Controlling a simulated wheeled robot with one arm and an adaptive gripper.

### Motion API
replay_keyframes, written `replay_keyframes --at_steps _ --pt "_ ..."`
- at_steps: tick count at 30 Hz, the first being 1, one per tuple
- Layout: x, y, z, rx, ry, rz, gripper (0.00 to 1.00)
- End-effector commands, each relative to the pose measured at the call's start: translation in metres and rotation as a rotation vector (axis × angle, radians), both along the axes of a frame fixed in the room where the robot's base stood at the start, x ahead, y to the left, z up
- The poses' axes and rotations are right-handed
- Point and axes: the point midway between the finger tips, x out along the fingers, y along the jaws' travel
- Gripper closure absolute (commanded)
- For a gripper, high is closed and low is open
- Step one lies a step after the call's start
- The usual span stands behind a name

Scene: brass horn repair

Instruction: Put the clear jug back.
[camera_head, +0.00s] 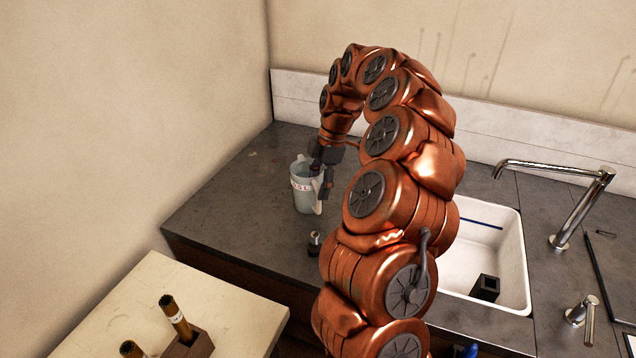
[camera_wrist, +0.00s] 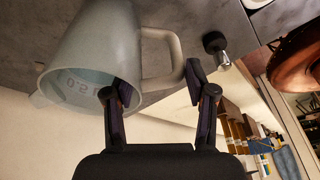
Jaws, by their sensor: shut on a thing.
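The clear jug (camera_head: 303,196) is pale and translucent, with printed marks and a handle. In the head view it is upright at or just above the dark counter (camera_head: 225,215), left of the sink; I cannot tell whether its base touches. My gripper (camera_head: 322,182) is at its right side, partly hidden by my arm. In the wrist view the jug (camera_wrist: 95,45) fills the upper left, its mouth toward me. My gripper (camera_wrist: 150,82) is shut on the jug by its handle side, one finger at the rim and the other beyond the handle (camera_wrist: 176,60).
A small dark and silver piece (camera_head: 314,242) stands on the counter near the jug. A white sink (camera_head: 465,262) with a black block (camera_head: 486,288) and a tap (camera_head: 588,205) are to the right. A pale bench (camera_head: 140,300) is at lower left. The counter left of the jug is clear.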

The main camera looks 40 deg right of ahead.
Motion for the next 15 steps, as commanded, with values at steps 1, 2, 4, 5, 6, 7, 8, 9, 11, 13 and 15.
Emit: replay_keyframes --at_steps 1,2,4,5,6,7,8,9,11,13,15 --pt "0.0004 -0.0001 0.0006 0.0 -0.002 -0.001 1.0" --pt "0.0004 -0.0001 0.0007 0.0 -0.002 -0.001 1.0" --pt "0.0005 -0.0001 0.0001 0.0 -0.002 -0.001 1.0" --pt "0.0005 0.0 -0.0007 0.0 -0.002 -0.001 1.0" --pt "0.0004 0.0 -0.002 0.0 -0.002 -0.001 1.0" --pt "0.0004 -0.0001 -0.0017 0.0 -0.001 0.0 0.42" --pt "0.0004 -0.0001 -0.0013 0.0 -0.002 -0.001 0.39" --pt "0.0003 -0.0002 -0.0012 0.0 -0.001 0.0 0.35" --pt "0.0003 -0.0002 -0.0012 0.0 -0.001 0.0 0.29" --pt "0.0003 -0.0002 -0.0012 0.0 -0.001 0.0 0.21" --pt "0.0002 -0.0003 -0.0013 0.0 -0.001 -0.001 0.19"
